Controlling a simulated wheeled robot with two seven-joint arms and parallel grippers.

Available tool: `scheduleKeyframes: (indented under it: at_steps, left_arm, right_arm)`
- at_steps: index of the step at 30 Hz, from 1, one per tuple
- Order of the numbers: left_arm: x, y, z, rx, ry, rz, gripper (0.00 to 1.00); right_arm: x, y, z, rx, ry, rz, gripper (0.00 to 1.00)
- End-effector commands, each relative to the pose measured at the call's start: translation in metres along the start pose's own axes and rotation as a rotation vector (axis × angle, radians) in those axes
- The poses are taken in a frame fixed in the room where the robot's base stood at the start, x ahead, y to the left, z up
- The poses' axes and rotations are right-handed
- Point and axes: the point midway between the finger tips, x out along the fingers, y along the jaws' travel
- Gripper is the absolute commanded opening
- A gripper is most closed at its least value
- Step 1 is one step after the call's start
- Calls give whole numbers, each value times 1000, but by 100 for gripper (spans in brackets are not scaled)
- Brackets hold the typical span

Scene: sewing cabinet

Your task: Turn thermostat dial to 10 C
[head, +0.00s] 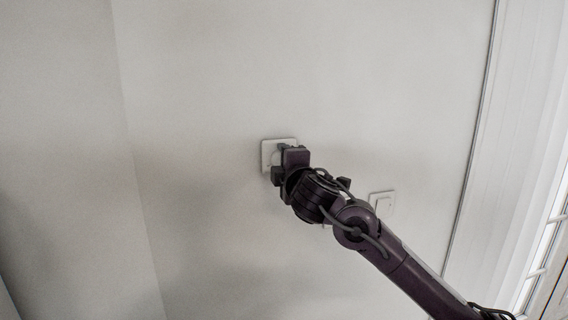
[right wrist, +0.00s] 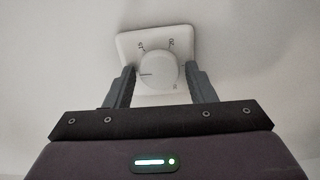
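The thermostat is a white square plate (head: 267,147) on the wall, partly hidden by my right gripper (head: 281,162) in the head view. In the right wrist view the plate (right wrist: 128,42) carries a round white dial (right wrist: 158,70). A short dark line on the dial points left. Small marks stand around it on the plate, too small to read surely. The fingers of my right gripper (right wrist: 160,73) are apart, one on each side of the dial. The left finger is close to the dial's edge; a narrow gap shows at the right finger. My left gripper is not in view.
A white wall switch (head: 382,202) is right of the thermostat, close to my right arm. A wall corner is at the left, and a white-framed window or door (head: 515,150) is at the right.

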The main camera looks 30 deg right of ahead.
Motion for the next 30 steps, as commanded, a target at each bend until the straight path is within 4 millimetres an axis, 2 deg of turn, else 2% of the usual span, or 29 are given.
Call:
scheduleKeyframes:
  at_steps: [1,3,13,24,30]
  left_arm:
    - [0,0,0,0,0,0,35]
    - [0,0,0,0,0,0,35]
    - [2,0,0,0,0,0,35]
    - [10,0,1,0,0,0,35]
    - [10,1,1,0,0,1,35]
  right_arm:
    - [0,0,0,0,0,0,57]
    - [0,0,0,1,0,0,63]
    - [-5,-1,0,2,1,0,63]
    - [-62,-1,-1,3,4,0,63]
    - [-77,0,0,2,1,0,63]
